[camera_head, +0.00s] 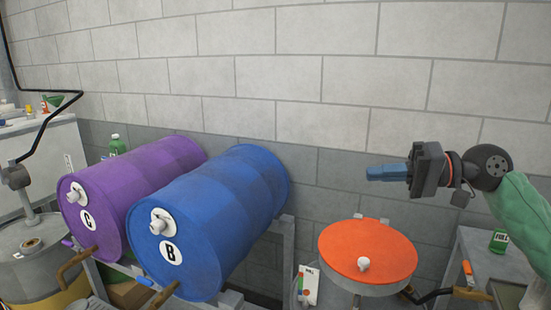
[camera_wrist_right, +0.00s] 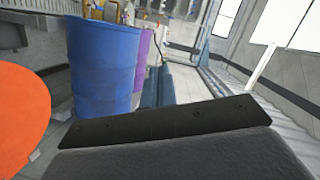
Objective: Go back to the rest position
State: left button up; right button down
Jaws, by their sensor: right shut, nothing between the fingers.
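My right gripper (camera_head: 372,173) is at the right in the head view, with its blue fingers pointing left. It is shut and empty, held in the air in front of the wall, above and behind the orange disc. My right arm comes in from the right edge in a green sleeve. My left gripper is not in view.
A blue drum (camera_head: 215,225) marked B and a purple drum (camera_head: 135,190) marked C lie on a rack at left. An orange round top (camera_head: 367,250) stands below my right gripper. A grey drum (camera_head: 40,262) stands far left. A green bottle (camera_head: 499,241) sits on a right-hand table.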

jog(key=s+a+f+t+h, duration=0.1)
jog(key=a+f+h, duration=0.1)
jog(key=f, duration=1.2)
jog(key=s+a+f+h, duration=0.1)
jog(key=a+f+h, duration=0.1)
jog(key=f, duration=1.1)
jog(key=s+a+f+t+h, duration=0.1)
jog(key=a+f+h, duration=0.2)
jog(key=f, duration=1.1)
jog(key=s+f+h, duration=0.3)
jog(key=s+f, duration=0.7)
jog(key=f, duration=0.5)
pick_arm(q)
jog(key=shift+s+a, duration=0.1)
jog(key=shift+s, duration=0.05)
pick_arm(e)
jog(key=s+d+f+g+h, duration=0.1)
jog(key=s+f+g+h, duration=0.1)
jog(key=s+f, duration=0.3)
jog(key=s+d+f+g+h, duration=0.1)
jog(key=s+f, duration=0.4)
jog(key=s, duration=0.7)
jog(key=shift+f+m+g+h, duration=0.2)
jog(key=shift+m+g+h, duration=0.15)
jog(key=shift+h, duration=0.55)
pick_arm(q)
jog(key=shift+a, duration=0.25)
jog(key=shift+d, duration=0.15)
pick_arm(e)
jog(key=shift+w, duration=0.1)
